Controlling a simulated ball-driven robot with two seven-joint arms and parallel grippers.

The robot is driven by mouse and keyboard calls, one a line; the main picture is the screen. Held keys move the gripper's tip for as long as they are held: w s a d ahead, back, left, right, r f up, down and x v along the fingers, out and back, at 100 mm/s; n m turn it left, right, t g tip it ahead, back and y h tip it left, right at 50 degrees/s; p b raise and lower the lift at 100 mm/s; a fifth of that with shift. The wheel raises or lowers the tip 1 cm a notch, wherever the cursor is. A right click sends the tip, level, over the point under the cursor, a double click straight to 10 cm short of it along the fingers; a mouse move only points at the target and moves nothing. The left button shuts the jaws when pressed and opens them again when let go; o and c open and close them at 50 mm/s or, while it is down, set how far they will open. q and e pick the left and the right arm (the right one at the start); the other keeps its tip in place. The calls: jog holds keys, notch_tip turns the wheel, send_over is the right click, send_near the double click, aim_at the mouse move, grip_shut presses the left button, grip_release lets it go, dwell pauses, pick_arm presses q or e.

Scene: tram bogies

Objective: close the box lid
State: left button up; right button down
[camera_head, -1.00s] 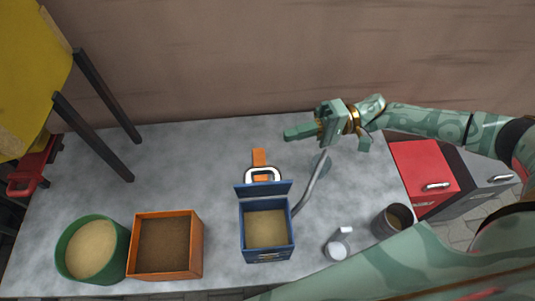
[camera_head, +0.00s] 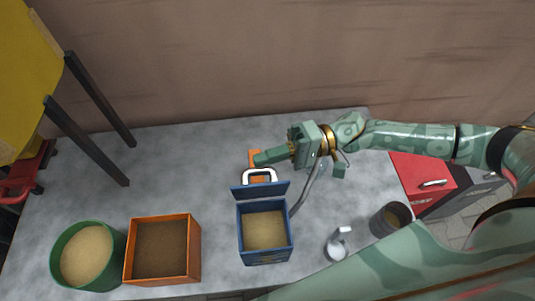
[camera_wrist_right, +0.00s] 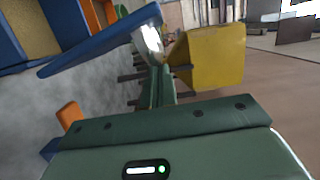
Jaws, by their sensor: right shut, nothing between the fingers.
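A blue box (camera_head: 265,250) stands at the front middle of the grey table, with tan material inside. Its blue lid (camera_head: 261,189) is open, raised at the box's back edge. A white loop handle (camera_head: 260,174) shows just behind the lid. My right gripper (camera_head: 258,158) is shut and empty, behind the lid and above the table, fingers pointing left. In the right wrist view the lid (camera_wrist_right: 95,45) slants across the upper left, close to my fingers (camera_wrist_right: 160,82); contact cannot be told. My left gripper is out of view.
An orange square bin (camera_head: 162,250) and a green round tub (camera_head: 87,254) stand left of the box. A white bottle-like item (camera_head: 338,245) and a dark cup (camera_head: 391,220) stand right. An orange piece (camera_head: 255,154) lies behind the lid. The table's back left is clear.

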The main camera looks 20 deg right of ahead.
aim_at(258, 184)
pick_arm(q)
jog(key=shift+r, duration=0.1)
